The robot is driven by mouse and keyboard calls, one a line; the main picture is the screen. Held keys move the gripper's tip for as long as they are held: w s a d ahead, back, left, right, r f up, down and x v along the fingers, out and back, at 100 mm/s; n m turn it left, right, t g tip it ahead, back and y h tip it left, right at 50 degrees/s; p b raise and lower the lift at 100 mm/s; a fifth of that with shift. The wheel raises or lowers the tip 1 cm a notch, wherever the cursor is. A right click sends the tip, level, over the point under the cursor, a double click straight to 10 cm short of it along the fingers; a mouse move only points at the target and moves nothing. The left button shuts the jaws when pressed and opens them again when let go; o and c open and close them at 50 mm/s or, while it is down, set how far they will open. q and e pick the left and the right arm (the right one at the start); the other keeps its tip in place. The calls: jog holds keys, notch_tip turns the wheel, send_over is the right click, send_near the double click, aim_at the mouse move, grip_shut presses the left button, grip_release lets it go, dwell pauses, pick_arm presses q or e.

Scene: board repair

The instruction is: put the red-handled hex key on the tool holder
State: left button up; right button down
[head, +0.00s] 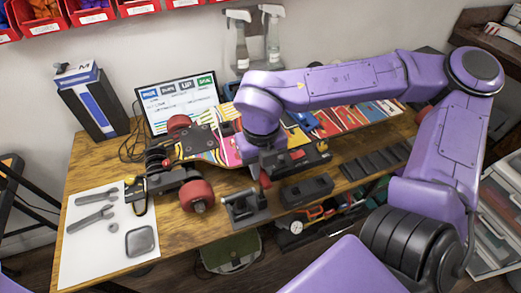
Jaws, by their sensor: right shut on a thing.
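My right arm reaches in from the right, with its wrist low over the middle of the table. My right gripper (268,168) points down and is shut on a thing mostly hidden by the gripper. A small red part (264,180) shows just below the fingers and looks like the handle of the red-handled hex key; its shaft cannot be made out. A dark block (306,189) lies on the table just right of the gripper; I cannot tell whether it is the tool holder.
A skateboard with red wheels (196,196) stands left of the gripper. A white sheet (85,245) with wrenches lies at the left. A monitor (180,103) and a dark box (97,107) stand behind. A black slotted rack (375,161) lies at the right.

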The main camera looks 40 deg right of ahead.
dwell(0.4)
jog(key=shift+p, duration=0.3)
jog(key=shift+f, duration=0.2)
dwell(0.4)
jog(key=c, duration=0.9)
grip_release()
jog(key=shift+c, duration=0.2)
jog(key=shift+c, duration=1.1)
jog(key=shift+r, duration=0.1)
